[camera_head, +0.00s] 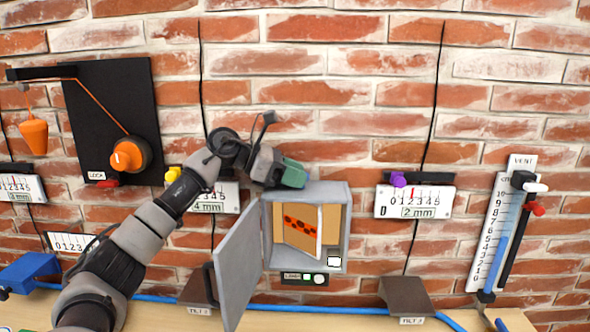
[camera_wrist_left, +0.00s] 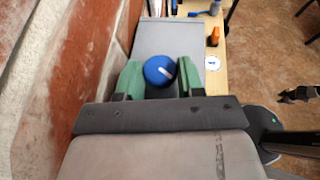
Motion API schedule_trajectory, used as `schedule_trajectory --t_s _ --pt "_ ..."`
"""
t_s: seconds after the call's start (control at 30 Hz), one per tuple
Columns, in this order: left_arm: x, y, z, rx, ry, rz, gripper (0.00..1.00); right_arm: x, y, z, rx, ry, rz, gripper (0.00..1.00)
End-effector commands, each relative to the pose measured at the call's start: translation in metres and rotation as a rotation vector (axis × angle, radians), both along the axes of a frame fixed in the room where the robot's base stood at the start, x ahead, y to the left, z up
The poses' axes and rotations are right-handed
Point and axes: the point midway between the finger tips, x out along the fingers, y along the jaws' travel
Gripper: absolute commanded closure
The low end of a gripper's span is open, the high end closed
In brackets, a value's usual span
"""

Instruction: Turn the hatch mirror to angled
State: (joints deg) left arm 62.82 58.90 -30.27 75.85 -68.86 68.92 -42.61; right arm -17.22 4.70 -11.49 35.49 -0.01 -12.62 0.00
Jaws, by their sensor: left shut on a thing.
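The grey hatch box (camera_head: 337,262) is on the brick wall, its door (camera_head: 238,268) swung open to the left. Inside, a tilted panel with a red and black spotted pattern (camera_head: 300,228) shows, probably the mirror; beside it is a pale upright edge. My left gripper (camera_head: 293,174) is at the box's top, coming from the left. In the left wrist view its green fingers (camera_wrist_left: 158,82) are shut on a round blue knob (camera_wrist_left: 159,70) with a white mark, above the grey box top (camera_wrist_left: 168,38). The head view hides this knob. My right gripper does not show.
A small panel with lights (camera_head: 304,279) is below the box. A black board with an orange dial (camera_head: 127,155) is at left. Gauges and a vent slider (camera_head: 497,235) are at right. A wooden bench (camera_head: 145,313) with a blue hose runs below.

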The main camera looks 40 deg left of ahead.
Motion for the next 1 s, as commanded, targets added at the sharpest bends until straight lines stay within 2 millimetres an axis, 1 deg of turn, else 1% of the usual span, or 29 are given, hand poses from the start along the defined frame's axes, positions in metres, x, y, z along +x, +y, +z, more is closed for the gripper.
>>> schedule_trajectory --t_s 0.03,0.23,0.67,0.7,0.77,0.8,0.83,1.0 --pt "0.0007 0.0007 0.0038 -0.002 -0.005 -0.014 0.86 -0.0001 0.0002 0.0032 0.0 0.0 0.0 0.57" --pt "0.0009 0.0014 0.0032 0.0 -0.006 -0.057 0.86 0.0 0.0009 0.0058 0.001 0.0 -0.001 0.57" --pt "0.0008 0.0017 0.0026 0.002 -0.007 -0.065 0.86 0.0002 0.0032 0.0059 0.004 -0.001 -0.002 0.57" --pt "0.0009 0.0016 0.0025 0.001 -0.006 -0.065 0.58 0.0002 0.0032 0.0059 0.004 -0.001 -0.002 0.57" --pt "0.0009 0.0016 0.0023 0.001 -0.006 -0.065 0.49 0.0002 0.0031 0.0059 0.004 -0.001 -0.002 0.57" --pt "0.0008 0.0015 0.0021 0.002 -0.005 -0.066 0.42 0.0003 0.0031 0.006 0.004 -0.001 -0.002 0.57" --pt "0.0009 0.0014 0.0018 0.002 -0.005 -0.066 0.39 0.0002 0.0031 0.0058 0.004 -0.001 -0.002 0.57" --pt "0.0008 0.0011 0.0011 0.002 -0.003 -0.067 0.39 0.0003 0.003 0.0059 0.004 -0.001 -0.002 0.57"
